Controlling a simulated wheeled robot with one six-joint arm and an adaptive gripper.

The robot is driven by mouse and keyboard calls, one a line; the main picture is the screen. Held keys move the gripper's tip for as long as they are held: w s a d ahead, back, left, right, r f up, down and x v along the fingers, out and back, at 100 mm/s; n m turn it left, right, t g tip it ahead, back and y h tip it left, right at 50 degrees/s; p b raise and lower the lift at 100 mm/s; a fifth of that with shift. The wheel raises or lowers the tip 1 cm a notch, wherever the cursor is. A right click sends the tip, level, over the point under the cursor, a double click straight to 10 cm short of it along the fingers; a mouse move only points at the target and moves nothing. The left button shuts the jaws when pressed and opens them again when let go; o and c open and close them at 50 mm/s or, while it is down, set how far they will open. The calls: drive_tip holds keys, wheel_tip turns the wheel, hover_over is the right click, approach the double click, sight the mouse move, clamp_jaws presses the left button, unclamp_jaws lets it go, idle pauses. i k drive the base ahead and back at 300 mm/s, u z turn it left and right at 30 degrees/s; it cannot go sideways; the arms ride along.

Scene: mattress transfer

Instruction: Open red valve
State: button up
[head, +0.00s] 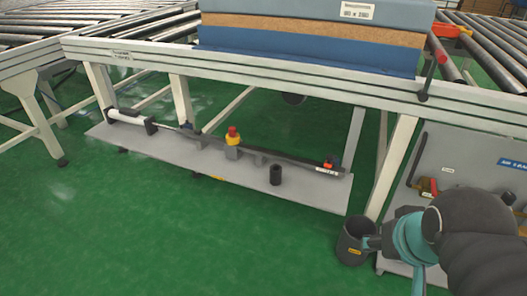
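A small red handle (425,184) with brass-coloured parts beside it is on the grey panel at the right, under the conveyor frame. It looks like the red valve, but it is too small to tell how its handle is turned. My arm, dark with teal joints, comes in at the lower right and covers the lower part of this panel. The fingers of my gripper cannot be made out. Another red part (329,162) is at the right end of the low grey shelf (300,192).
A yellow box with a red button (233,137) is on the shelf. A red-handled lever (441,57) stands by the mattress (310,48). Green floor at the left front is clear.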

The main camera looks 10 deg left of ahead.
sight(434, 192)
drive_tip(key=z, duration=0.45)
drive_tip(key=k, duration=0.55)
drive_tip(key=z, duration=1.05)
drive_tip(key=i, duration=0.7)
drive_tip(key=u, duration=0.55)
drive_tip(key=i, duration=0.5)
drive_tip(key=u, duration=0.5)
